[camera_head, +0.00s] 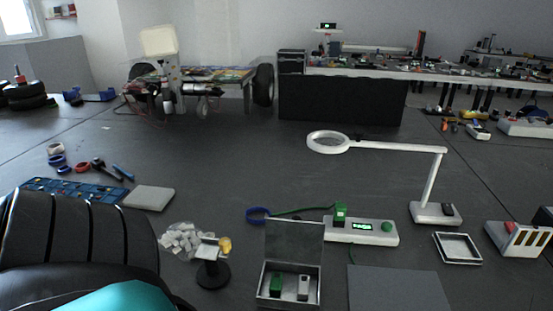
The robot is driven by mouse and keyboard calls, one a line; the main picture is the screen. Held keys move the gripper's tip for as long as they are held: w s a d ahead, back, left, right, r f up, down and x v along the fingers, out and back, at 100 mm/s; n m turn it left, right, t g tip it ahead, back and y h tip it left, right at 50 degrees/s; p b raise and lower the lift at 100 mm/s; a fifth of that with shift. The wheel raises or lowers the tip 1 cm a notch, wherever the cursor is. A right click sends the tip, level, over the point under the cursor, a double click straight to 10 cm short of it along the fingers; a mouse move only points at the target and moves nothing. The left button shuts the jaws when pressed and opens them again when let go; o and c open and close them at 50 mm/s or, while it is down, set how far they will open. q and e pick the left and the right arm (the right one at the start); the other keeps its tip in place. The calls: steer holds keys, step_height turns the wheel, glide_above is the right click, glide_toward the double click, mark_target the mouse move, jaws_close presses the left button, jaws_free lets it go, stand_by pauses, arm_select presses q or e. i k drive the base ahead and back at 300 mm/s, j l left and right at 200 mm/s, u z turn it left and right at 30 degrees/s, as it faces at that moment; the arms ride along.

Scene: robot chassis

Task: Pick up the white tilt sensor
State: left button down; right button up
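An open grey metal box (263,292) stands on the dark table at the front middle, its lid raised at the back. Inside it a small white block (303,287) stands upright at the right, apart from a small green block (276,285) at the left. The white block looks like the white tilt sensor, but it is too small to be sure. Neither of my grippers is in view, and nothing in view touches the box.
A magnifier lamp (430,185) stands at the right. A grey mat (398,288) lies right of the box.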

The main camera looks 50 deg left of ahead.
mark_target(303, 280)
steer(key=u, duration=1.5)
steer(key=k+j, duration=0.05)
